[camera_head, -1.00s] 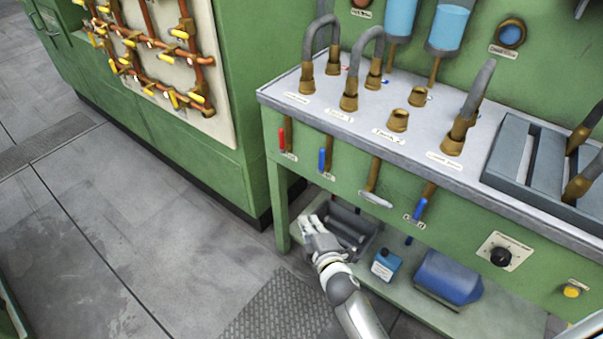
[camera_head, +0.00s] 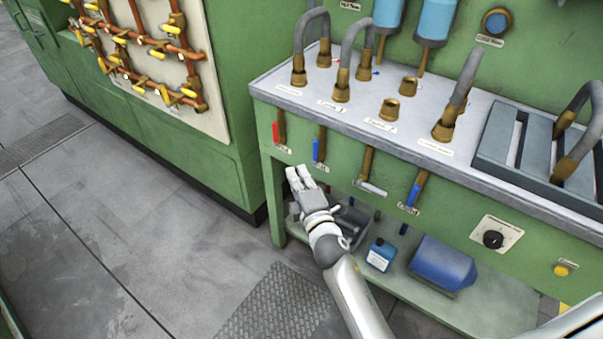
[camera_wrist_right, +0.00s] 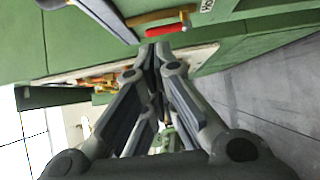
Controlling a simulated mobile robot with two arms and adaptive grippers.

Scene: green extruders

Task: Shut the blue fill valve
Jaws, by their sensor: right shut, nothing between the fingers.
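Two blue-handled valves hang on the green bench front: one blue handle (camera_head: 316,150) is next to the red valve, the other (camera_head: 413,195) is farther right. Both handles point down; their labels are too small to read. My right gripper (camera_head: 298,174) is shut and empty, just below and left of the left blue handle, apparently apart from it. In the right wrist view, the closed fingertips (camera_wrist_right: 156,55) are near the red handle (camera_wrist_right: 166,30). My left gripper is not in view.
The red valve (camera_head: 275,132) and a grey-handled valve (camera_head: 372,187) flank the left blue one. Hoses stand on the bench top (camera_head: 360,108). The floor at left is clear.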

